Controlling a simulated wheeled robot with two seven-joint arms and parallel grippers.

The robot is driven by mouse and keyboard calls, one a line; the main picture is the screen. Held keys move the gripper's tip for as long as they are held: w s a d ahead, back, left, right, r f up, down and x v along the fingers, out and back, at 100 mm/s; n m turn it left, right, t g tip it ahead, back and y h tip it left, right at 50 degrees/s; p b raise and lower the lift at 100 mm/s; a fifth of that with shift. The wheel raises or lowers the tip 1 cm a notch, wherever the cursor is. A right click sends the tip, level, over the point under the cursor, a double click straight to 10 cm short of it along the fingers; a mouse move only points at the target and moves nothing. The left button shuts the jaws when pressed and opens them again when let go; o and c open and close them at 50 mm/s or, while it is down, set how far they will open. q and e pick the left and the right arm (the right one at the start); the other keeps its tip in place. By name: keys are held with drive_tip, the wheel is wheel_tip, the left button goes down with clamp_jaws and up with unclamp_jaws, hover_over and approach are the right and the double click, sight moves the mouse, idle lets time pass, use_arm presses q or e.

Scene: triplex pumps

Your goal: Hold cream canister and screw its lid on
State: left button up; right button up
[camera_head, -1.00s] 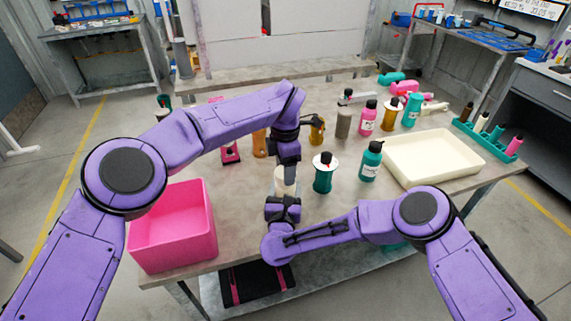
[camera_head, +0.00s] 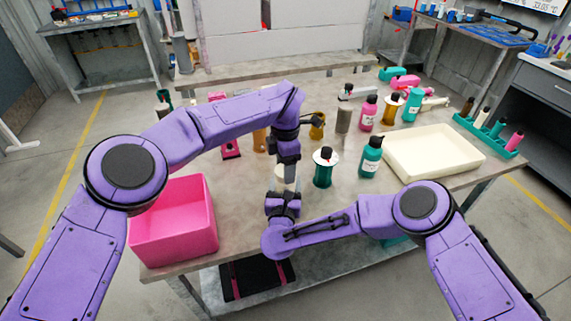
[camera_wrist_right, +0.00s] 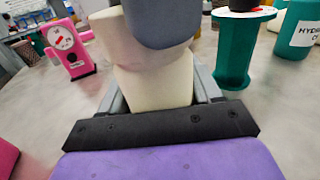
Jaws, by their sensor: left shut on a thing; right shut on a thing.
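The cream canister (camera_head: 284,184) stands upright between my two grippers in the middle of the table. In the right wrist view the canister (camera_wrist_right: 152,86) fills the middle, narrower below and wider at the top. My right gripper (camera_wrist_right: 158,92) is shut on it, with a grey finger on each side. My left gripper (camera_head: 286,164) comes down from above and is shut at the canister's top. In the wrist view a blue-grey part of it (camera_wrist_right: 163,22) covers the top. The lid is hidden there, so I cannot tell how it sits.
A pink bin (camera_head: 172,232) stands at the table's left front. A green spool-shaped bottle (camera_head: 324,170) and a teal bottle (camera_head: 370,158) stand close on the right. A cream tray (camera_head: 470,166) lies further right. Several bottles stand behind.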

use_arm(q)
drive_tip(key=shift+f, duration=0.15)
use_arm(e)
clamp_jaws()
use_arm(q)
drive_tip(key=m, duration=2)
drive_tip(key=o, duration=1)
drive_tip(key=shift+o, duration=0.2)
